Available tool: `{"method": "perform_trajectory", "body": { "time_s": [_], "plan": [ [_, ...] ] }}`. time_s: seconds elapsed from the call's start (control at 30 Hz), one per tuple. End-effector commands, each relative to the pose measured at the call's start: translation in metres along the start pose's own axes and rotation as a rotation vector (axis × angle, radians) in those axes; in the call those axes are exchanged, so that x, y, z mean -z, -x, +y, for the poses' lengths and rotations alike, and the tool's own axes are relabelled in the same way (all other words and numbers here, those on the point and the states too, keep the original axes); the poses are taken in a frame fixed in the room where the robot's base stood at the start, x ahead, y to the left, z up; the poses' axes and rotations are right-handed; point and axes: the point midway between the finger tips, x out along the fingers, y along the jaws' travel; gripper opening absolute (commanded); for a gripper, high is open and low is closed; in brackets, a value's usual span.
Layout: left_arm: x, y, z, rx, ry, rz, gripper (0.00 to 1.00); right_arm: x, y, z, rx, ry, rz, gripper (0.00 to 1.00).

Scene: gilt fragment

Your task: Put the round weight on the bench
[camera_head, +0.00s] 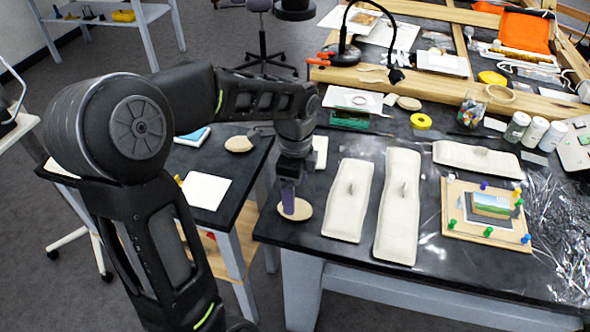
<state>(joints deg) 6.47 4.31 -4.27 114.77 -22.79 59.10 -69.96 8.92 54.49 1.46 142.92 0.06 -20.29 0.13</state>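A beige round weight (301,213) is at the near left corner of the black-topped bench (275,236). My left gripper (289,203) points down over its middle, with the fingers seen edge-on and hiding the weight's top. I cannot tell whether the fingers are closed on it, or whether its underside touches the bench. Another round beige piece (239,144) lies on the lower side table to the left. My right gripper is not in view.
Long beige weights (348,200) lie right of the gripper. A board with a small painting (490,207) and coloured pins is farther right, beside crumpled clear film (560,230). The side table (245,168) holds a white sheet (206,190). A black lamp (343,55) stands behind.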

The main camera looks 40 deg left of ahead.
Motion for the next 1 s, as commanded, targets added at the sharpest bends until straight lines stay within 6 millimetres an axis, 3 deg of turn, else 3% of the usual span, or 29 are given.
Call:
{"method": "perform_trajectory", "body": {
  "time_s": [0.2,0.4,1.0],
  "plan": [
    [0.000,0.046,-0.001,0.004,-0.001,0.002,0.77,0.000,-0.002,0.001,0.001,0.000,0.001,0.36],
    [0.000,0.068,0.000,0.001,-0.001,0.001,0.77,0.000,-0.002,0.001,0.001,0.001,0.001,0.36],
    [0.000,0.070,0.000,-0.001,-0.001,0.000,0.77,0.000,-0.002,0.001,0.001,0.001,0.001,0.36]
  ]
}}
